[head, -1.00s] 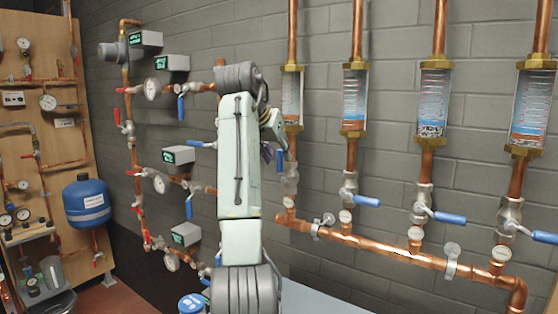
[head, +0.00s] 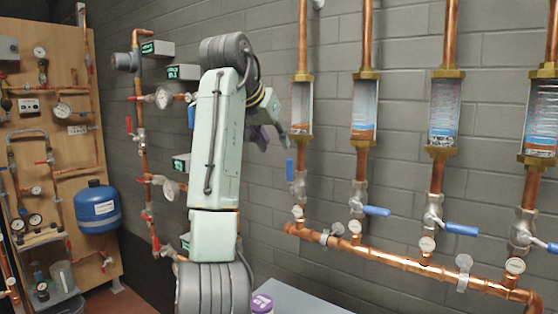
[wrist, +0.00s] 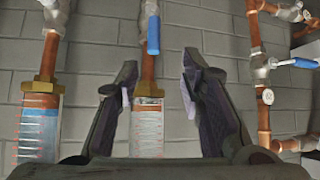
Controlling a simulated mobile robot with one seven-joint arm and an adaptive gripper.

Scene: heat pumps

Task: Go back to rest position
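My gripper (head: 268,140) is at the end of my raised, bent arm in the head view, in front of the grey block wall and left of the leftmost sight glass (head: 301,107). In the wrist view my gripper (wrist: 158,85) has its two fingers spread wide apart, with nothing between them. Beyond the fingers a copper pipe with a blue-handled valve (wrist: 152,30) and a flow glass (wrist: 148,125) show against the wall. The fingers look apart from the pipework. My arm hides part of the pipes and gauges behind it.
Several sight glasses with blue-handled valves stand on a copper manifold (head: 400,262) at the right. Red-handled valves, gauges and display boxes line the wall left of my arm. A wooden board and a blue tank (head: 97,208) stand at the far left. A light tabletop (head: 300,298) lies below.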

